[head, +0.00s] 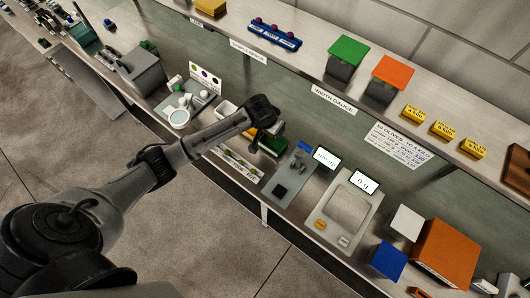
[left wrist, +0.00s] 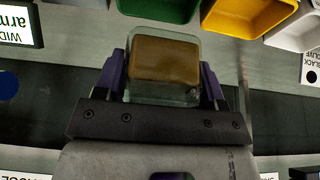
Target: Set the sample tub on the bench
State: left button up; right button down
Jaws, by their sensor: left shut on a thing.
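The sample tub (left wrist: 165,62) is a clear, square tub with brown contents. In the left wrist view it sits between the purple fingers of my left gripper (left wrist: 163,78), which is shut on it. In the head view my left gripper (head: 270,127) is over the middle of the bench (head: 311,196), near the green bin (head: 272,147). The tub cannot be made out there, as the arm's end hides it. My right gripper is in neither view.
To the right of the gripper stand the width gauge (head: 281,190) and a scale (head: 346,208) reading 0 g. Green (left wrist: 160,8), yellow (left wrist: 245,15) and white (left wrist: 295,30) bins lie close beyond the tub. A shelf (head: 300,80) runs behind the bench.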

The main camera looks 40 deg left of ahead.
pick_arm(q)
jog(key=p, duration=0.1)
send_over(244, 142)
jog(key=s, duration=0.1)
notch_tip(244, 142, down, 7)
jog(key=shift+s+r, duration=0.1)
jog(key=shift+s, duration=0.05)
jog(key=shift+f, duration=2.1)
jog(key=shift+f, duration=0.1)
jog(key=o, duration=1)
jog(key=p+v, duration=0.1)
jog(key=v, duration=1.1)
jog(key=s+d+f+m+h, duration=0.1)
jog(key=s+d+f+m, duration=0.1)
jog(key=s+d, duration=1)
jog(key=shift+g+y, duration=0.3)
jog(key=shift+g, duration=0.2)
jog(key=s+d+r, duration=0.1)
jog(key=s, duration=0.2)
jog(key=s+d+r, duration=0.1)
jog(key=s+d, duration=0.1)
jog(key=s, duration=0.1)
jog(key=s+d+r, duration=0.1)
jog(key=s+d, duration=0.1)
jog(key=s, duration=0.1)
jog(key=shift+s+d+r, duration=0.1)
jog(key=shift+d+r, duration=0.05)
jog(key=shift+r, duration=0.2)
